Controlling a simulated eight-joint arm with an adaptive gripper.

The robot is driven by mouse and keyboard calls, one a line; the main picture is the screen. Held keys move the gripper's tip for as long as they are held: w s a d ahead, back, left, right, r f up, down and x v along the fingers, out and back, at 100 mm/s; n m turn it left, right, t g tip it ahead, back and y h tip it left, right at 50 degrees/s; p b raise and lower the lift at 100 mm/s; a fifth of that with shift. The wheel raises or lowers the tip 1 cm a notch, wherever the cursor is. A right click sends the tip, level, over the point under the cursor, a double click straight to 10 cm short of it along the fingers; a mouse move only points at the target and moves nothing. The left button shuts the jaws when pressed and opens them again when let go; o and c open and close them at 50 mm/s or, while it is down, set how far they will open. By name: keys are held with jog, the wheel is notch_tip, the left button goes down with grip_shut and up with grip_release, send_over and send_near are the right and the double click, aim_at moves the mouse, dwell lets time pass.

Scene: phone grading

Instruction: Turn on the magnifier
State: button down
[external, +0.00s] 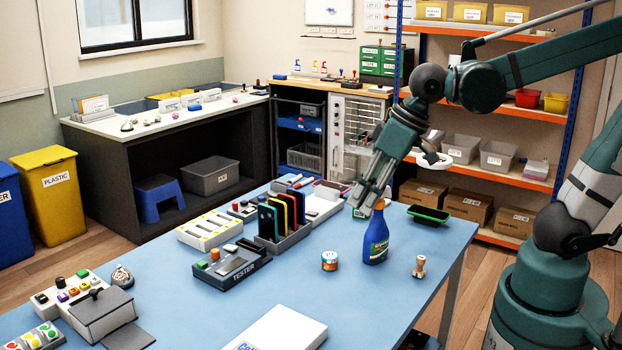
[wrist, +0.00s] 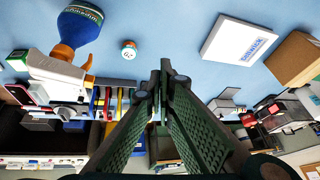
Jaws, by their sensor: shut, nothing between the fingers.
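A white ring-shaped head (external: 434,161), which looks like the magnifier, shows just right of my gripper in the external view. Its stand and any switch are hidden behind my wrist or too small to tell. I cannot pick the magnifier out in the wrist view. My gripper (external: 366,206) is shut and empty, pointing down above the far right part of the blue table (external: 330,295). In the wrist view the fingertips (wrist: 165,72) meet with nothing between them. In the external view they are close to the top of a blue spray bottle (external: 376,240); contact cannot be told.
A small round tin (external: 329,261) and a wooden stamp (external: 419,267) stand near the bottle. A green tray (external: 428,215) lies at the right edge. A rack of phones (external: 283,242) and a tester (external: 232,270) stand left. A white box (external: 283,330) lies in front.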

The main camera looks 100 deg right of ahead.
jog(key=s+d+r+m+g+p, duration=0.1)
jog(key=d+m+g+p, duration=0.55)
jog(key=d, duration=2.15)
jog(key=s+d+f+m+y+p, duration=0.1)
jog(key=s+d+f+m+p, duration=0.2)
jog(key=s+d+m, duration=0.4)
jog(key=s+d+f+m+y+p, duration=0.1)
jog(key=s+d+f+m+p, duration=0.2)
jog(key=d, duration=1.3)
jog(key=s+m, duration=0.3)
jog(key=s, duration=0.2)
jog(key=shift+s+d+f+m+y, duration=0.3)
jog(key=shift+s+d+m+y, duration=0.05)
jog(key=shift+s+d+y, duration=0.05)
jog(key=shift+f+t, duration=0.1)
jog(key=shift+t, duration=0.15)
jog(key=f, duration=0.4)
jog(key=s+a+f+b, duration=0.1)
jog(key=f, duration=0.8)
jog(key=shift+s+a+f, duration=0.1)
jog(key=shift+s+a, duration=0.05)
jog(key=shift+f+b, duration=0.25)
jog(key=shift+b, duration=0.05)
jog(key=shift+a, duration=0.1)
